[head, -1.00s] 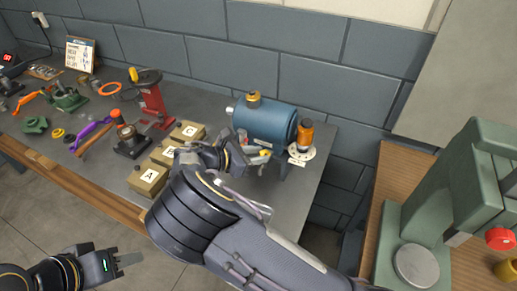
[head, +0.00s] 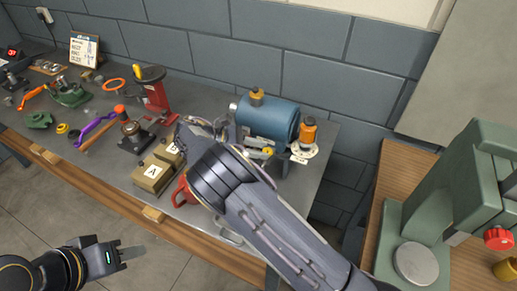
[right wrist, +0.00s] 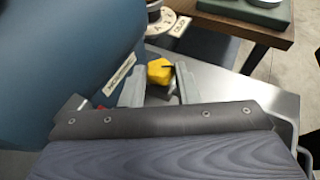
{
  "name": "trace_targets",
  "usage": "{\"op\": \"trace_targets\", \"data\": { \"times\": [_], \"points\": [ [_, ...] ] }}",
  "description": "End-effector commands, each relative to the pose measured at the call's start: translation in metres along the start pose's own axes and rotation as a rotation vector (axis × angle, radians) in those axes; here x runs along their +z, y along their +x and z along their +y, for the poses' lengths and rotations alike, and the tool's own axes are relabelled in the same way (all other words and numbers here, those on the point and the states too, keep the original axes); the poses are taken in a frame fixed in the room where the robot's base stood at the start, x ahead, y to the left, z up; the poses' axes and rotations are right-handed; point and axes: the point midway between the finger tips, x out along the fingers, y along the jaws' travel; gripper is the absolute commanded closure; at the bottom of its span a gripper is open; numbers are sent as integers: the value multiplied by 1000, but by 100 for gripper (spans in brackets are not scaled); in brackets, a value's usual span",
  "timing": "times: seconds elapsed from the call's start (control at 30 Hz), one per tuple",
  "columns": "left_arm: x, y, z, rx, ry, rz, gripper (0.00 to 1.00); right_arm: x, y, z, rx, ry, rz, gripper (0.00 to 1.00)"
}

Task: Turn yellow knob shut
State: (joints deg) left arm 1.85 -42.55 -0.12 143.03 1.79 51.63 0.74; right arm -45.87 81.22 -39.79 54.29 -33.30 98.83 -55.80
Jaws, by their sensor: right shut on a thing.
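The yellow knob (head: 267,152) is low on the front side of the blue tank (head: 268,120) in the head view. In the right wrist view the knob (right wrist: 160,71) sits between the two grey fingertips of my right gripper (right wrist: 160,80), beside the tank's curved wall. That gripper is shut on it. In the head view my right wrist and forearm hide most of the hand. My left gripper (head: 130,254) is low at the left, away from the bench and empty; its finger gap is not clear.
An orange-capped part (head: 308,131) stands on a round white dial at the tank's right end. Lettered tan blocks (head: 152,176) and a red object (head: 183,193) lie left of my right arm. Tools crowd the bench's left. A green machine (head: 440,220) stands at right.

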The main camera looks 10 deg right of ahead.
Motion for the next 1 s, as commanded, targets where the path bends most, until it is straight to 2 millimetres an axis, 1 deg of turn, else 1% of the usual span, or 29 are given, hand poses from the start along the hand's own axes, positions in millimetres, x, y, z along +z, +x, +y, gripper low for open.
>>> {"op": "trace_targets", "data": {
  "times": [0.2,0.23,0.4,0.67,0.77,0.87,1.0],
  "points": [
    [0,0,0,0,0,0,64,0,0,0,2,1,-1,94],
    [0,0,0,0,0,0,64,0,0,0,2,1,-1,70],
    [0,0,0,0,0,0,64,0,0,0,2,0,-1,50],
    [0,0,0,0,0,0,64,0,0,0,1,0,-1,50],
    [1,2,-1,0,0,0,64,-1,-6,0,2,0,-1,50],
    [4,7,-3,0,0,0,64,-2,-20,1,5,3,1,50],
    [6,12,-6,0,0,0,64,-3,-45,1,5,2,0,50]
  ]
}}
